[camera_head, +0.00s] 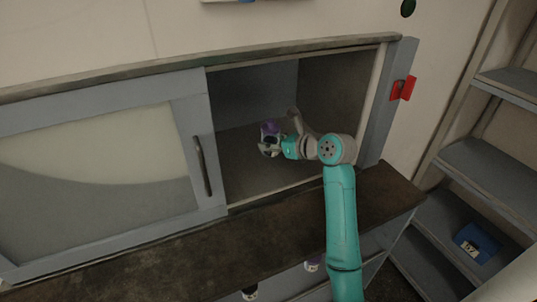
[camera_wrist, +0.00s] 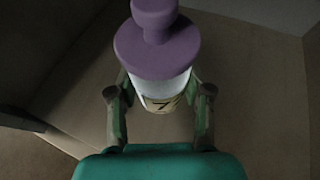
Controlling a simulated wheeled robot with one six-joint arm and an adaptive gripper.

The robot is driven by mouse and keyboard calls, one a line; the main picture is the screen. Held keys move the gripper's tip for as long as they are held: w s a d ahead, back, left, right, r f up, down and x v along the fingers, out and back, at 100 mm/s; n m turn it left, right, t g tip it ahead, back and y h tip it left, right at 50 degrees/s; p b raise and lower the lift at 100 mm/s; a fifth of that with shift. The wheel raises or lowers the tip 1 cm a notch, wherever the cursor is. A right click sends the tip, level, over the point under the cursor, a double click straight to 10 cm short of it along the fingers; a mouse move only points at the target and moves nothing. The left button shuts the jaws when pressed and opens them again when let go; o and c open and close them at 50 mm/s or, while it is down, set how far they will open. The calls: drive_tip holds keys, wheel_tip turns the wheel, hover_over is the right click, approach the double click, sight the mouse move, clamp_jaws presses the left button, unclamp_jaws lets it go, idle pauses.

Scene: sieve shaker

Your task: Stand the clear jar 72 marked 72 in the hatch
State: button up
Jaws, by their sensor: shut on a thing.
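The clear jar (camera_wrist: 160,72) has a purple lid with a knob and a label on which a 7 shows; the rest of the label is hidden. My gripper (camera_wrist: 160,97) is shut on the jar's sides, one finger on each side, below the lid. In the head view the purple lid of the jar (camera_head: 270,127) shows beyond my gripper (camera_head: 270,147), inside the open hatch (camera_head: 240,165). The jar looks about upright. I cannot tell whether its base touches the hatch floor.
A frosted sliding door (camera_head: 90,165) with a dark handle covers the hatch's left part. A red latch piece (camera_head: 403,88) is on the right frame. A dark ledge (camera_head: 150,262) runs in front. Shelves at right hold a blue box (camera_head: 476,243).

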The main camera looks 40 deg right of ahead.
drive_tip(key=shift+f, duration=2.75)
drive_tip(key=shift+f, duration=0.15)
drive_tip(key=o, duration=1.2)
drive_tip(key=v, duration=1.2)
